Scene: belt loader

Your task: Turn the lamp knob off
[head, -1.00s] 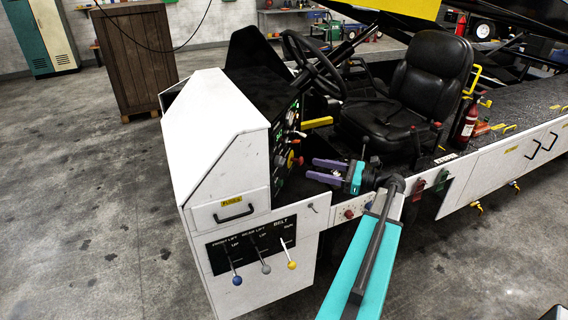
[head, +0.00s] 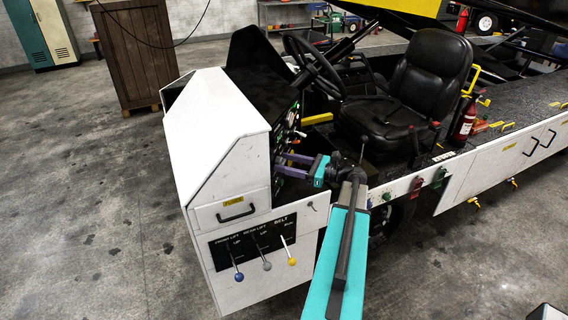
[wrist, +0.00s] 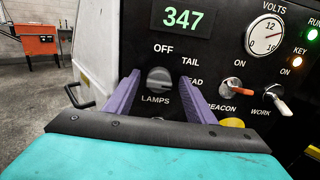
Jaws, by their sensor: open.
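The lamp knob (wrist: 158,79) is a dark grey round knob above the word LAMPS on the black panel in the wrist view. The labels OFF, TAIL and a partly covered one ending in EAD stand around it. My gripper (wrist: 161,82) is open, with its two purple fingers on the left and right of the knob. I cannot tell whether they touch it. In the head view my gripper (head: 284,163) reaches the side panel of the white console (head: 215,130), and the knob is hidden there.
Right of the knob are an orange-tipped beacon switch (wrist: 238,86), a white-tipped work switch (wrist: 278,98) and a volts gauge (wrist: 265,35). A yellow round part (wrist: 232,123) sits low beside the right finger. The steering wheel (head: 314,68) and black seat (head: 415,85) are behind my arm.

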